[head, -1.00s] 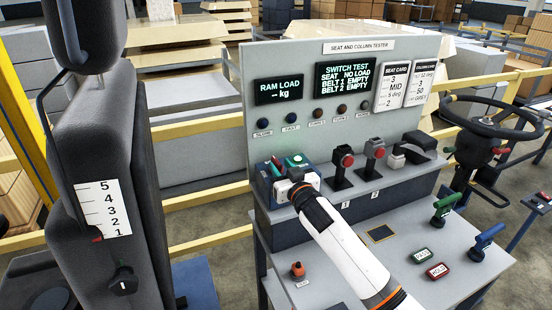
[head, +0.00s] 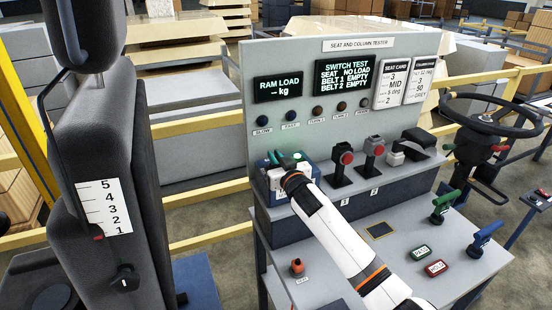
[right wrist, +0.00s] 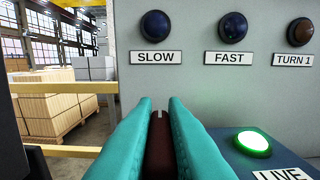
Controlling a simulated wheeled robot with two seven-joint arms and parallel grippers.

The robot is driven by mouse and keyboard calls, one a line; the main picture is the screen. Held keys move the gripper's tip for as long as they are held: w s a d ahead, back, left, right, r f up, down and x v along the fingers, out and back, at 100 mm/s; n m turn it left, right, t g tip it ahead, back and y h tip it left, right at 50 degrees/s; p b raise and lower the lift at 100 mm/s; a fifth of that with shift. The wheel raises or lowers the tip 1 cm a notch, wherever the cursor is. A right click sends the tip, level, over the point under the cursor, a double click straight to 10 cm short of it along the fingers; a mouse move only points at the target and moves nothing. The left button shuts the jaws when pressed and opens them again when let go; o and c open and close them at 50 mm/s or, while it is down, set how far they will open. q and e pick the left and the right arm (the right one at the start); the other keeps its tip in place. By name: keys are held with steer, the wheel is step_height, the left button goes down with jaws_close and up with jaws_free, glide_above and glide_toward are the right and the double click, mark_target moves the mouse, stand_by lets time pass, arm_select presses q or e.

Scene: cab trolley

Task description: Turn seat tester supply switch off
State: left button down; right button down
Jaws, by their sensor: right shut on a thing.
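The seat tester's supply switch box (head: 263,183) is a blue and white unit at the left end of the console. My right gripper (head: 275,158) is over it, largely hidden by my own wrist. In the right wrist view its teal fingers (right wrist: 160,125) are closed around a dark red-brown part (right wrist: 160,145), which looks like the switch's handle. Its lower end is hidden between the fingers. A round green lamp (right wrist: 253,142) beside it is lit, above a LIVE label (right wrist: 282,175). My left gripper is not in view.
The upright tester panel (head: 300,65) stands just behind the switch, with a row of lamps and screens. A large dark seat (head: 95,160) is at left.

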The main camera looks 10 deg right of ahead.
steer(key=shift+d+r+n+y+p, duration=0.1)
steer(key=shift+r+n+y+p, duration=0.1)
steer(key=shift+n+y+p, duration=0.35)
steer(key=n+g+y+p, duration=0.1)
steer(key=y+p, duration=0.1)
steer(key=y, duration=0.1)
steer(key=shift+w+d+n, duration=0.1)
steer(key=shift+n, duration=0.25)
steer(key=shift+n+g+y, duration=0.7)
steer(key=shift+n+y, duration=0.1)
steer(key=shift+y, duration=0.25)
steer(key=shift+f+n+g+y+b, duration=0.2)
steer(key=shift+n+g+y+b, duration=0.1)
steer(key=shift+n+g+y, duration=0.55)
steer(key=n+g+y+b, duration=0.2)
steer(key=g+b, duration=0.1)
steer(key=b, duration=0.2)
steer(key=n+g+y+b, duration=0.3)
steer(key=b, duration=0.3)
steer(key=shift+f+g+b, duration=0.2)
steer(key=shift+g+b, duration=0.1)
steer(key=shift+g, duration=0.05)
steer(key=shift+r+n+g+y+b, duration=0.3)
steer(key=shift+n+g+b, duration=0.2)
steer(key=shift+b, duration=0.3)
steer(key=c, duration=1.5)
jaws_free()
steer(key=shift+a+f, duration=0.1)
steer(key=shift+a, duration=0.1)
